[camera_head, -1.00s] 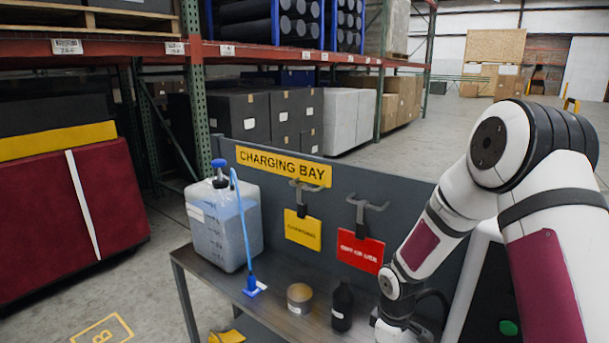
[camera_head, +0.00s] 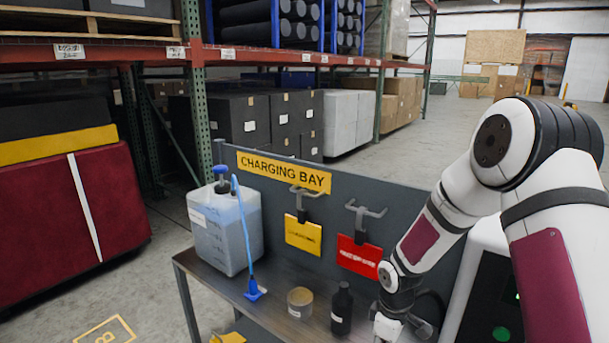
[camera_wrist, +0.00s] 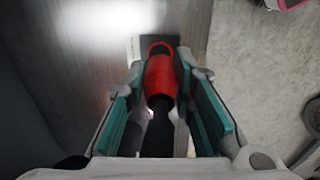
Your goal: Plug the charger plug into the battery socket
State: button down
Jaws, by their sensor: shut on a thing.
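My gripper (camera_wrist: 161,68) has teal-padded fingers on both sides of a red, rounded plug body (camera_wrist: 160,80), which I take to be the charger plug. It is shut on this plug. A black part (camera_wrist: 158,135) runs from the plug back toward the wrist. A dark flat piece shows just beyond the plug's far end; I cannot tell what it is or whether they touch. I cannot make out the battery socket in either view.
The charging bay bench (camera_head: 215,285) holds a translucent jug (camera_head: 225,235), a small tub (camera_head: 300,302) and a black bottle (camera_head: 341,308). Yellow (camera_head: 303,235) and red (camera_head: 359,256) tags hang on the back panel. A white-and-black cabinet (camera_head: 484,290) with green lights stands behind my arm.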

jog(key=shift+r+p, duration=0.8)
jog(key=shift+r, duration=0.5)
jog(key=shift+r+p, duration=1.9)
jog(key=shift+r, duration=1.15)
jog(key=shift+r+p, duration=0.4)
jog(key=shift+r, duration=0.05)
jog(key=s+r+m+p, duration=0.3)
jog(key=r+m+p, duration=0.2)
jog(key=r+p, duration=0.5)
jog(key=s+r+m+p, duration=0.4)
jog(key=r+p, duration=0.7)
jog(key=r, duration=0.5)
jog(key=shift+s+m, duration=0.25)
jog(key=shift+m, duration=0.65)
